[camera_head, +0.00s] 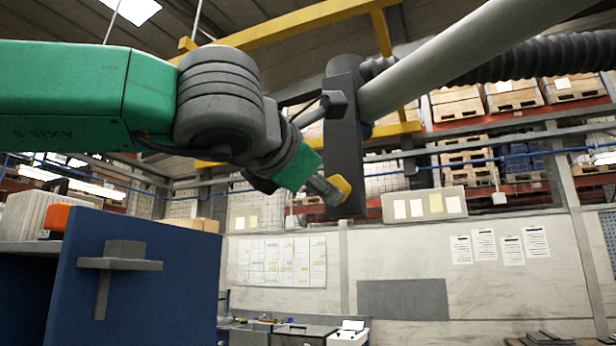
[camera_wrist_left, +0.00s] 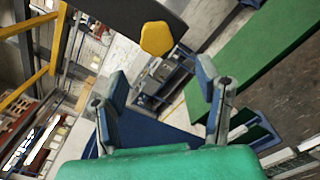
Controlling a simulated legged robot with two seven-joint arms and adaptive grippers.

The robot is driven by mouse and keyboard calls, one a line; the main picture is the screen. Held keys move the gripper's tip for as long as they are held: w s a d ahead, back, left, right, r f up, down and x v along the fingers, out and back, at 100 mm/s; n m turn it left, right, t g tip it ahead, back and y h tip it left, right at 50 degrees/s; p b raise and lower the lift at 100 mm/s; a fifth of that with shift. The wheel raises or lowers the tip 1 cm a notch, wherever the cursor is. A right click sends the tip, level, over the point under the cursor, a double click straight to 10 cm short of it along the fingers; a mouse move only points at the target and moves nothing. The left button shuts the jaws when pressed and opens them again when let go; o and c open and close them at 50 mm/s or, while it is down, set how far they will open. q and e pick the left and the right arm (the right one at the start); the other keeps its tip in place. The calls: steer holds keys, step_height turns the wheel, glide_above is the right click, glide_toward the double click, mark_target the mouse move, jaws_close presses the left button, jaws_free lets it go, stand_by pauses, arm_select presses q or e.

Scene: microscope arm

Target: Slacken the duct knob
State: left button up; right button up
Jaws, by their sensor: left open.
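The yellow knob (camera_head: 342,185) sits near the lower end of a dark grey upright duct piece (camera_head: 346,140). In the left wrist view the knob (camera_wrist_left: 156,38) shows beyond the fingertips, between them sideways and higher in the picture, beside the dark duct piece (camera_wrist_left: 125,12). My left gripper (camera_head: 321,188) reaches in from the left, close to the knob; in the head view its fingers partly overlap the knob's left side. The left wrist view shows my left gripper (camera_wrist_left: 162,82) open with nothing between its fingers. Contact with the knob cannot be told. My right gripper is not in view.
A pale tube (camera_head: 440,62) and a ribbed black hose (camera_head: 530,62) run from the duct piece to the upper right. A dark protruding fitting (camera_head: 335,103) is on its left side. A blue panel (camera_head: 140,285) stands at lower left. Space below the knob looks open.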

arm_select(q)
steer(key=shift+a+v, duration=0.25)
steer(key=shift+v, duration=0.95)
steer(key=shift+d, duration=0.15)
